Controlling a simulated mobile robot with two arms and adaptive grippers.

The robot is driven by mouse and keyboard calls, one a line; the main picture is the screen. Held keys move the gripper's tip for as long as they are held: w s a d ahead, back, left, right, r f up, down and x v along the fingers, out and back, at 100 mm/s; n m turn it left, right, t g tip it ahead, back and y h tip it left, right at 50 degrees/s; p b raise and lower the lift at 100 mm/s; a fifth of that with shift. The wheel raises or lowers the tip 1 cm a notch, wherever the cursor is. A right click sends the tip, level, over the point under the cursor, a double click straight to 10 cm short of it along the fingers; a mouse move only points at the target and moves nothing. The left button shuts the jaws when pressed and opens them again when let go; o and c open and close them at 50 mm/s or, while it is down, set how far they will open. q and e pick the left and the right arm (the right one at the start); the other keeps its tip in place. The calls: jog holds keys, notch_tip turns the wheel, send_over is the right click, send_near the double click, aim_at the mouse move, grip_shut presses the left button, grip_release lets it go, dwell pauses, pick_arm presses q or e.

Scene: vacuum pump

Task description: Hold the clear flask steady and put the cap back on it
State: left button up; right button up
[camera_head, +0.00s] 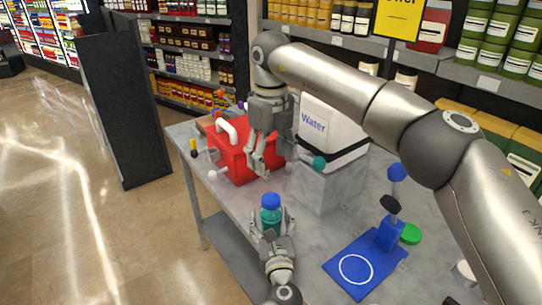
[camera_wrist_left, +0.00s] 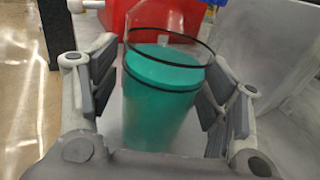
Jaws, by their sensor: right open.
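The clear flask (camera_head: 271,217) stands upright on the table with teal liquid inside and a blue cap (camera_head: 271,200) at its top. My right gripper (camera_head: 264,168) is open and empty, pointing down above and slightly behind the cap.
A red bin (camera_head: 233,160) stands behind the flask. A grey block (camera_head: 328,188) bearing a white Water box (camera_head: 334,130) is to its right. A blue stand (camera_head: 365,262) with a white ring is at front right. Stocked shelves line the back.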

pick_arm(q)
jog(key=shift+s, duration=0.1)
jog(key=s+d, duration=0.1)
jog(key=s, duration=1)
jog(key=shift+s+d, duration=0.25)
jog(key=shift+s, duration=0.1)
jog(key=shift+r, duration=0.1)
